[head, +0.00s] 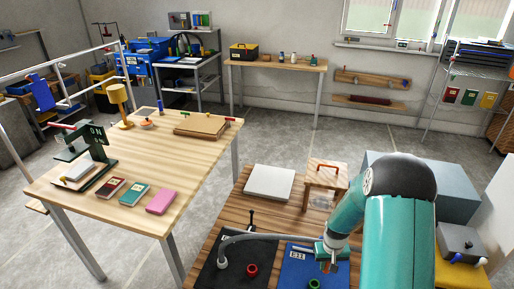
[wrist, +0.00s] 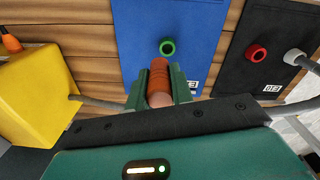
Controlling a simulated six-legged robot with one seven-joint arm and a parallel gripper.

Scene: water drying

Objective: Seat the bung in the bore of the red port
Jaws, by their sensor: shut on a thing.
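The bung (wrist: 159,80), a ribbed orange-brown cylinder, is held between the green fingers of my gripper (wrist: 158,92) in the wrist view. My gripper (head: 328,262) hangs over the blue panel (head: 294,268) in the head view. The red port (head: 251,269) is a ring on the black panel (head: 218,274), left of my gripper. In the wrist view the red port (wrist: 256,52) lies to the right of the bung, apart from it, with its dark bore showing. The green port (wrist: 167,47) on the blue panel is just beyond the bung's tip.
A grey hose (head: 248,236) arches from a fitting on the black panel towards my gripper's side. A yellow block (wrist: 35,95) stands left in the wrist view. A white slab (head: 270,182) and a small wooden stool (head: 326,175) are behind the panels on the plank deck.

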